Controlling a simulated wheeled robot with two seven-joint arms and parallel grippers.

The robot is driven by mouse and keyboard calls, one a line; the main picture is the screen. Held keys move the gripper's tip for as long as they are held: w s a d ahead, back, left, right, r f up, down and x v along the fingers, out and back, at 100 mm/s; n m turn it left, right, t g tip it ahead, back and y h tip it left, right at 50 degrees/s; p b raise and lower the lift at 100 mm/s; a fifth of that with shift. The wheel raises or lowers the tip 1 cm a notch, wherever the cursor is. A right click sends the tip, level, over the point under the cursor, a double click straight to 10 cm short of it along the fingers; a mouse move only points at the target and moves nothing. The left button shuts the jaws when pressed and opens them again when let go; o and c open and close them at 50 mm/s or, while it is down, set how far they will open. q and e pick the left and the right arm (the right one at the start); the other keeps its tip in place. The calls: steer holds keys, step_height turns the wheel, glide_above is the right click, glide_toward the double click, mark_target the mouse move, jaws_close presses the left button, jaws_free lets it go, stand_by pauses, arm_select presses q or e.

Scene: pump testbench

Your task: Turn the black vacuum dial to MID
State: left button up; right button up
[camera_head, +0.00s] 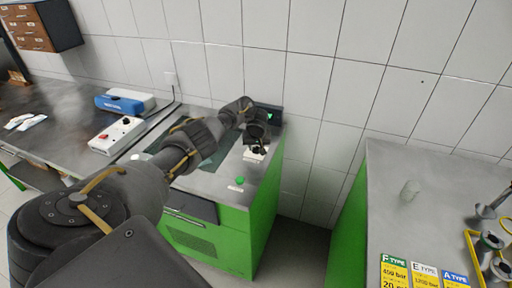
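My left arm reaches in from the left across the green cabinet. My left gripper (257,143) is at the cabinet's back right, pointing down over a small white plate (252,157). The gripper is dark and small here, and I cannot tell whether its fingers are open or shut. The black vacuum dial cannot be told apart from the dark gripper at that plate. Its setting and any MID mark are not readable, and contact cannot be judged. My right gripper is not in view.
The green cabinet (222,240) has a green button (239,181) on its top. A small display (270,115) with a green mark stands behind the gripper. A white control box (117,134) sits on the left bench. A grey-topped bench (400,235) stands right, beyond a floor gap.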

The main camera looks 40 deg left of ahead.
arm_select(q)
steer(key=c, duration=0.4)
steer(key=shift+c, duration=0.2)
